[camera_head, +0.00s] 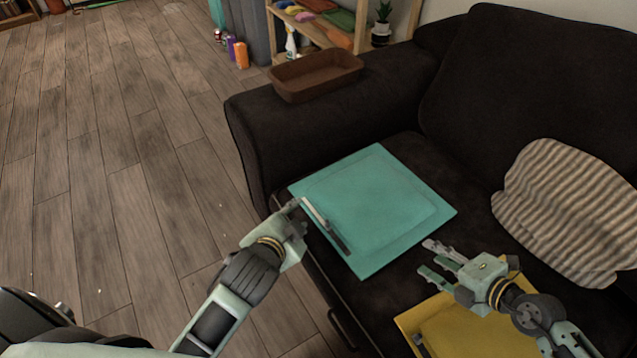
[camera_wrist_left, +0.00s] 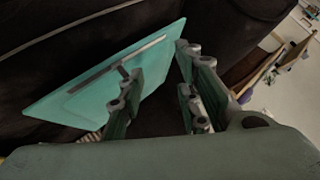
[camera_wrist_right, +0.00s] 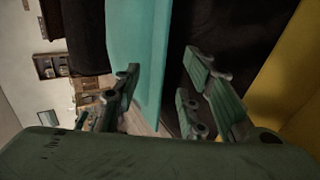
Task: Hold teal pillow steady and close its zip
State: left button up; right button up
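The teal pillow (camera_head: 385,200) lies flat on the dark sofa seat. Its zip (camera_head: 338,240) runs along the left front edge, pale at the upper end and dark toward the lower end. My left gripper (camera_head: 298,207) is at the zip's upper end, its fingers apart in the left wrist view (camera_wrist_left: 155,85). That view also shows the grey zip strip (camera_wrist_left: 95,78) with a small tab (camera_wrist_left: 122,71). My right gripper (camera_head: 432,258) is open by the pillow's right front edge. In the right wrist view the pillow's edge (camera_wrist_right: 145,60) appears between the fingers; contact cannot be told.
A yellow pillow (camera_head: 465,335) lies below my right gripper. A striped pillow (camera_head: 570,210) leans at the sofa's right. A brown tray (camera_head: 318,75) rests on the sofa arm (camera_head: 390,95). Shelves stand behind. The wooden floor (camera_head: 130,150) at left is mostly clear.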

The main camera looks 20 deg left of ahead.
aim_at(410, 244)
pick_arm(q)
jog(key=w+d+r+m+t+h, duration=0.4)
jog(key=w+d+r+m, duration=0.2)
jog(key=r+m, duration=0.25)
jog(key=w+d+r+m+t+h, duration=0.4)
jog(key=w+d+r+m, duration=0.25)
jog(key=r, duration=0.25)
jog(key=s+d+r+m+g+h, duration=0.1)
jog(key=s+d+m+g+h, duration=0.2)
jog(key=d+m+g+h, duration=1.3)
jog(key=s+a+f+m+g+y, duration=0.1)
jog(key=a+f+m+y, duration=0.2)
jog(key=f+m+y, duration=0.45)
jog(key=a+f+m+g+y, duration=0.2)
jog(key=a+f+m+y, duration=0.15)
jog(key=m, duration=0.65)
pick_arm(e)
jog(key=shift+w+a+f, duration=0.1)
jog(key=x, duration=0.7)
jog(key=shift+w+a+f, duration=0.1)
jog(key=shift+w+a, duration=0.05)
jog(key=shift+w, duration=0.05)
pick_arm(q)
jog(key=a+f+m+g+y, duration=0.2)
jog(key=a+y, duration=0.6)
jog(key=a, duration=1.1)
notch_tip(410, 244, down, 2)
jog(key=shift+w+a+f+m+y, duration=0.15)
jog(key=shift+w+m+y, duration=0.25)
jog(key=shift+m, duration=0.75)
